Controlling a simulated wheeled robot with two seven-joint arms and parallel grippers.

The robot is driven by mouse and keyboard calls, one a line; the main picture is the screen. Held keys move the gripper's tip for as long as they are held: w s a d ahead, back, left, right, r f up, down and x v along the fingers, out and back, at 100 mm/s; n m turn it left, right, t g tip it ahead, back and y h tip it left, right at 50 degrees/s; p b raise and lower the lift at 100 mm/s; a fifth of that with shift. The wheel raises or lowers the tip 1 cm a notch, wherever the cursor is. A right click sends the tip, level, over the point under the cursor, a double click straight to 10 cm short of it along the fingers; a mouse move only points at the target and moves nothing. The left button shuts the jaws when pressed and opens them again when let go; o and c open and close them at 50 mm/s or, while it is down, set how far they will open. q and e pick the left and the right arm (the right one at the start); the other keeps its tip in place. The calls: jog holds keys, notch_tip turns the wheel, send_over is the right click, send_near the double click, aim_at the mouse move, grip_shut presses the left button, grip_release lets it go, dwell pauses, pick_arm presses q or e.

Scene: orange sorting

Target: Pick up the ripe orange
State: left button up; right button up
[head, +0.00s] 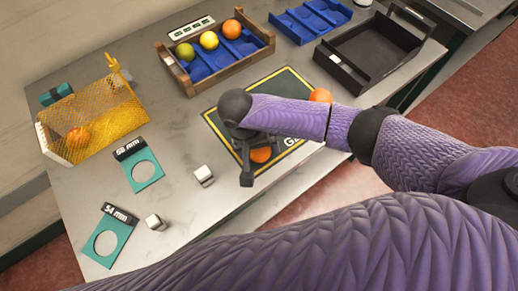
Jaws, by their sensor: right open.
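One orange (261,156) sits on the dark green mat (292,82), partly hidden by my right gripper. A second orange (320,95) is on the mat's right side, partly behind my right forearm. My right gripper (258,163) is open over the first orange, with its fingers around or beside it; I cannot tell whether they touch it. A wooden crate (225,68) with blue dividers holds a green fruit (185,51), a yellow fruit (209,40) and an orange one (232,29). My left gripper is not in view.
A yellow mesh holder (112,122) with an orange fruit (78,137) stands at left. Teal ring gauges marked 58 mm (151,182) and 54 mm (119,238) lie near two small white blocks (203,175) (155,222). A black tray (390,68) and blue tray (296,30) are at back right.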

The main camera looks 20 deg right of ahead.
jog(key=shift+r, duration=0.1)
jog(key=c, duration=1.1)
